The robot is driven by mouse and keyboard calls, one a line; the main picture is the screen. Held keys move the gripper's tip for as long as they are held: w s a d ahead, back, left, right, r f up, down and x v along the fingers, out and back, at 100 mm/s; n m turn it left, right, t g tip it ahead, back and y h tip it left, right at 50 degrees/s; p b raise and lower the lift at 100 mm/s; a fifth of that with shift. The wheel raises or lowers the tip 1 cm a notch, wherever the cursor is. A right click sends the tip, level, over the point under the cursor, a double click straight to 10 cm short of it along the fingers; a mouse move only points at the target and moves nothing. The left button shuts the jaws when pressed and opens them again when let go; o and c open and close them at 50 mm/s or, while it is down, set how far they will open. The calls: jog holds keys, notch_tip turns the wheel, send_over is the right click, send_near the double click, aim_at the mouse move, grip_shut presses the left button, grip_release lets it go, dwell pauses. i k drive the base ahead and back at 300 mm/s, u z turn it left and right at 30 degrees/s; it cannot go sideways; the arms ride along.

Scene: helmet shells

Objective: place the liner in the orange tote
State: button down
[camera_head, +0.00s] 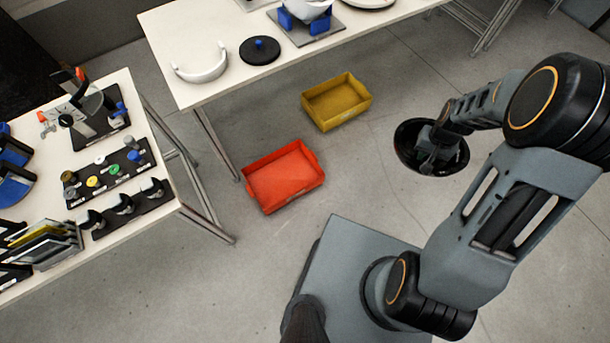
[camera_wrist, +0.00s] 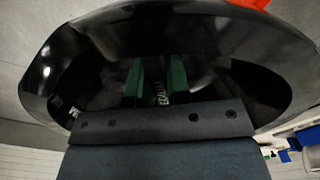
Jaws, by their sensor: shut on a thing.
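The liner (camera_head: 408,141) is a black, glossy bowl-like shell, held in the air at the right of the head view. My gripper (camera_head: 428,158) reaches into its hollow and is shut on it. In the wrist view the liner (camera_wrist: 190,30) fills most of the picture, and its inside is dark. The exact grip point is hard to make out. The orange tote (camera_head: 284,178) stands on the floor left of the liner, and its inside looks empty. A bit of orange shows at the top of the wrist view.
A yellow tote (camera_head: 336,101) stands on the floor behind the orange one. A white table (camera_head: 290,52) at the back holds a black disc (camera_head: 260,50) and a white curved band (camera_head: 202,66). A table (camera_head: 150,210) with tools and fixtures is at the left. Floor between liner and totes is clear.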

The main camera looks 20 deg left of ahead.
aim_at(280, 181)
jog(key=u, duration=2.1)
jog(key=i, duration=1)
jog(key=z, duration=0.05)
